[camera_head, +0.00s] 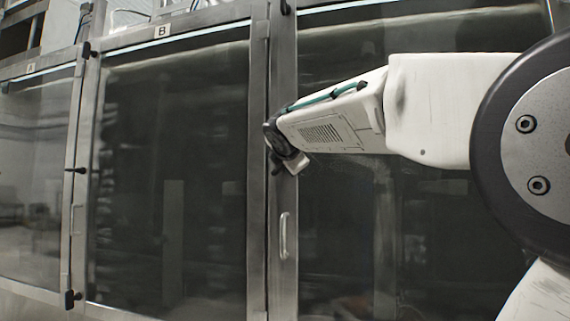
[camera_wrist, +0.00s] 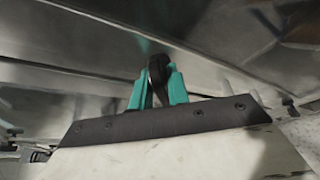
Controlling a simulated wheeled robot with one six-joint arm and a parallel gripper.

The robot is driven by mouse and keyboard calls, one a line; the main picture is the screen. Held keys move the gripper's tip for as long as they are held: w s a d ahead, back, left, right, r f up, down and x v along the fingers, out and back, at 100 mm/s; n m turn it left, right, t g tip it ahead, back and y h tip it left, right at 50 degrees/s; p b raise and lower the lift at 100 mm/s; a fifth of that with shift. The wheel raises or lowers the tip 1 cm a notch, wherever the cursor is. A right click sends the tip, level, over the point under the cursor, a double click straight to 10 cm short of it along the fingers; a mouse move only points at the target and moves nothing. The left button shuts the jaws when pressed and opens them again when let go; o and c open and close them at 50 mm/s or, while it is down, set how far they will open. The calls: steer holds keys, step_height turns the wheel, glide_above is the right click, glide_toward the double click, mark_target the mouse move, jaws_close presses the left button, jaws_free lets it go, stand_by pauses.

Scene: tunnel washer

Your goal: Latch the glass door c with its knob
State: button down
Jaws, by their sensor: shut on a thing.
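The glass door c (camera_head: 350,230) is the large dark pane right of door B in the head view; its own letter does not show. It looks shut against the frame, though a small gap cannot be ruled out. In the wrist view my gripper (camera_wrist: 158,88) has its teal fingers closed on the black knob (camera_wrist: 158,68), which stands between the fingertips. In the head view my wrist reaches the steel post at the door's left edge, and the fingers are mostly hidden there. Whether the knob is turned to its latched position cannot be told.
A steel bar handle (camera_head: 283,235) stands on the door's left frame, below my wrist. Another black knob (camera_head: 285,6) is at the top of that post. Door B (camera_head: 175,190) and door A (camera_head: 35,180) are to the left, with black knobs between them.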

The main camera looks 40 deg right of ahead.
steer(key=m, duration=0.1)
steer(key=m+t, duration=0.1)
steer(key=shift+s+f+m, duration=0.1)
steer(key=shift+f+m, duration=0.1)
steer(key=shift+m, duration=0.2)
steer(key=shift+f+m+t, duration=0.15)
steer(key=shift+m+t, duration=0.75)
steer(key=shift+m, duration=0.6)
steer(key=shift+d+m+h, duration=0.1)
steer(key=shift+m+h, duration=0.2)
steer(key=shift+m, duration=0.1)
steer(key=c, duration=1.5)
jaws_free()
steer(key=v, duration=0.7)
steer(key=shift+s+f, duration=0.1)
steer(key=shift+s, duration=0.25)
